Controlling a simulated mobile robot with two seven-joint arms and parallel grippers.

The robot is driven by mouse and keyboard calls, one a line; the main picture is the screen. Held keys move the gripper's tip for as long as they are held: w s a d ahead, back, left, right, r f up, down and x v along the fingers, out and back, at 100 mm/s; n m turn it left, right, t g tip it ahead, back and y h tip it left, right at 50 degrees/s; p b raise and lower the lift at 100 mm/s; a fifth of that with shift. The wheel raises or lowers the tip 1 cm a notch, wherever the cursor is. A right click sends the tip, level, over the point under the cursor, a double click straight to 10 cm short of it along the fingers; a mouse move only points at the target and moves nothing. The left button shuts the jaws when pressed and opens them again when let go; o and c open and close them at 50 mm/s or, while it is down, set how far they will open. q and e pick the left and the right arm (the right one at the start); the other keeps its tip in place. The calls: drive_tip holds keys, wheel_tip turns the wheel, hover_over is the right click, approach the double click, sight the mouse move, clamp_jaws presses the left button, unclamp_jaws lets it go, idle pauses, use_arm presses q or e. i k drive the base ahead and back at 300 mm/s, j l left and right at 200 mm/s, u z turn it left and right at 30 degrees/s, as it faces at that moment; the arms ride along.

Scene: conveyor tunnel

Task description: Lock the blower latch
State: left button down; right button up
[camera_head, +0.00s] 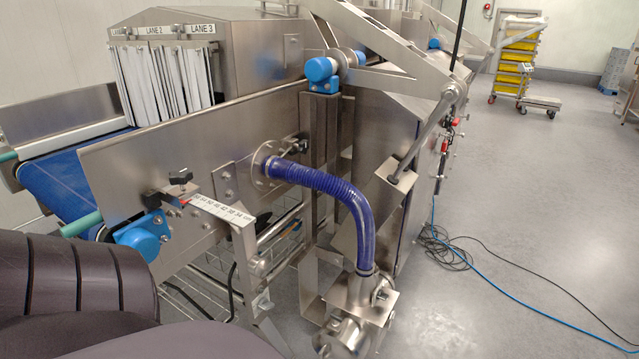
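A steel blower unit (352,325) sits low at the bottom centre, at the lower end of a ribbed blue hose (360,215). The hose's upper end joins a round flange (268,168) on the conveyor's side panel. A small dark handle (299,146) sits beside this flange; I cannot tell whether it is the blower latch, or whether the latch is open or locked. Dark rounded parts of my own body fill the lower left. Neither of my grippers shows in the head view.
A blue conveyor belt (65,185) runs at the left under white strip curtains (160,80). A ruler bracket (222,209) and blue motor (143,237) stick out from the side panel. Cables (450,250) lie on the open grey floor at right. A yellow-crate trolley (515,65) stands far back.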

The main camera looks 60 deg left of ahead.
sight(337, 321)
drive_tip(key=u, duration=1.55)
